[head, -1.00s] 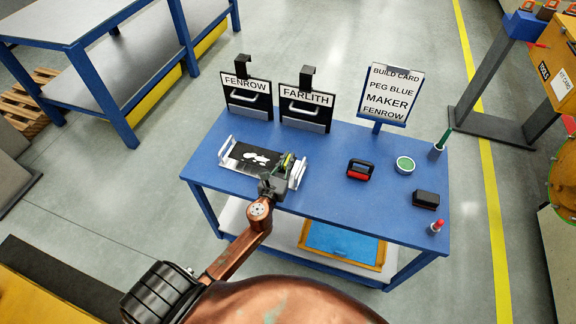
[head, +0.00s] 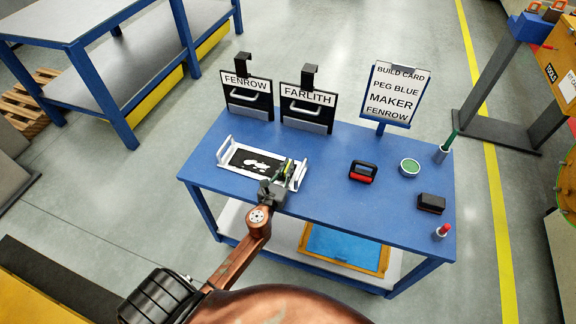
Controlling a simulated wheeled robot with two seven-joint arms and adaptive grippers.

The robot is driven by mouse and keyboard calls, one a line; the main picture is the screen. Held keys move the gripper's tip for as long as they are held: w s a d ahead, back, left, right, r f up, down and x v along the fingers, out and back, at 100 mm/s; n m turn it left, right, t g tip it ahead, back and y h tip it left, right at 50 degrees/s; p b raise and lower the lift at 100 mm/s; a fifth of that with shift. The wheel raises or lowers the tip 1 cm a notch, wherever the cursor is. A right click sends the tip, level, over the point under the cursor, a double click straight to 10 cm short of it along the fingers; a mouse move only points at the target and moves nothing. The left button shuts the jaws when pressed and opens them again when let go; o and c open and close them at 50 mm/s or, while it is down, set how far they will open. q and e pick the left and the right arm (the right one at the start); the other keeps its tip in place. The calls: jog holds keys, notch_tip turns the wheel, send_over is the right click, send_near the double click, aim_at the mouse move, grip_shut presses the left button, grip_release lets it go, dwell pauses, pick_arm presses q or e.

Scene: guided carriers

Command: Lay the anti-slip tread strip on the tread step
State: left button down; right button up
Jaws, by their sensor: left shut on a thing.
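The tread step (head: 222,153) lies on the left part of the blue table, with white raised ends and a black top bearing white blotches. My left gripper (head: 280,180) is over the step's right end. It is shut on a small dark piece with yellow-green on it (head: 288,167), which seems to be the tread strip. The gripper hides much of this piece, and I cannot tell whether it touches the step. My right gripper is not in view.
On the blue table (head: 330,190) are a black-and-red handled tool (head: 362,172), a green-topped round tin (head: 409,167), a black block (head: 431,203), a red-tipped item (head: 442,231) and a green stick in a holder (head: 446,150). FENROW (head: 247,104) and FARLITH (head: 304,108) holders and a build card (head: 396,92) stand behind.

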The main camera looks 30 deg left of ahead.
pick_arm(q)
jog(key=shift+f, duration=0.2)
jog(key=c, duration=2.1)
grip_release()
jog(key=shift+r+p, duration=0.35)
jog(key=shift+r, duration=0.05)
jog(key=shift+r+p, duration=0.45)
jog(key=shift+r, duration=0.05)
jog(key=v, duration=0.3)
jog(key=b+v, duration=0.1)
jog(key=v, duration=0.7)
jog(key=shift+s+f, duration=0.2)
jog(key=shift+f, duration=0.1)
jog(key=shift+s+d+r, duration=0.1)
jog(key=shift+s, duration=0.2)
